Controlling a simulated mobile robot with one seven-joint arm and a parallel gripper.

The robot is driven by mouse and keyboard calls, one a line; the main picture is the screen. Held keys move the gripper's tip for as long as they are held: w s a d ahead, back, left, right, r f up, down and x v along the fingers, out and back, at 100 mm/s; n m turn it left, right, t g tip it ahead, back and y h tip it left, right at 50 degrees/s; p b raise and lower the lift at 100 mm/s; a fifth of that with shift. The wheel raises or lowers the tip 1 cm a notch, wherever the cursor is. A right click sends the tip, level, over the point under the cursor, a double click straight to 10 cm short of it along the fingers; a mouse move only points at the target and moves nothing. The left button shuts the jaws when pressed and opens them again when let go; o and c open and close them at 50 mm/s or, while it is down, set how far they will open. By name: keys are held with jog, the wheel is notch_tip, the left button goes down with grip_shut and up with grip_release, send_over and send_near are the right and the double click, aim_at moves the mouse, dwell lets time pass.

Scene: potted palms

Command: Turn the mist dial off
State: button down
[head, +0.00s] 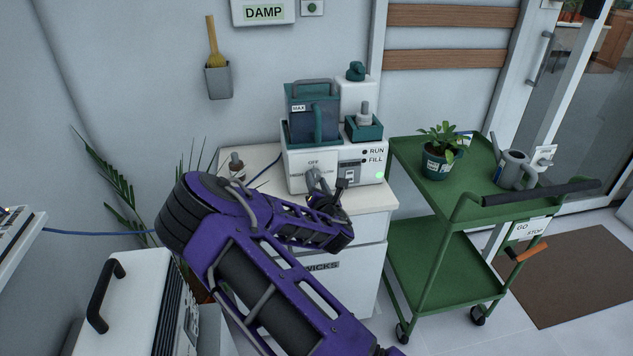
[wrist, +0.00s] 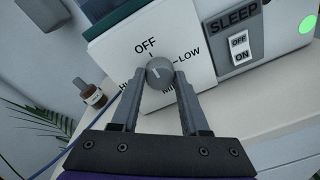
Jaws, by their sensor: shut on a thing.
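The mist dial (wrist: 159,71) is a round grey knob on the white front of the humidifier-like machine (head: 292,172). In the wrist view, OFF is printed above it, LOW to its right, and partly hidden MID and HIGH labels below and left. A short pale mark on the knob slants up and left, roughly toward OFF; the exact setting is hard to tell. My gripper (wrist: 158,88) is shut on the dial, one finger on each side. In the head view, my gripper (head: 316,180) is at the machine's front and hides the dial.
A SLEEP switch (wrist: 238,48) and a lit green lamp (wrist: 308,24) are right of the dial. A small brown bottle (head: 236,166) stands left on the counter. A green cart (head: 420,190) with a potted plant (head: 438,150) and watering can (head: 513,168) stands right.

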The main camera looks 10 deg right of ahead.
jog(key=shift+c, duration=2)
grip_release()
jog(key=s+r+p, duration=0.1)
jog(key=s, duration=1.6)
jog(key=shift+s+r, duration=0.2)
jog(key=shift+r, duration=0.1)
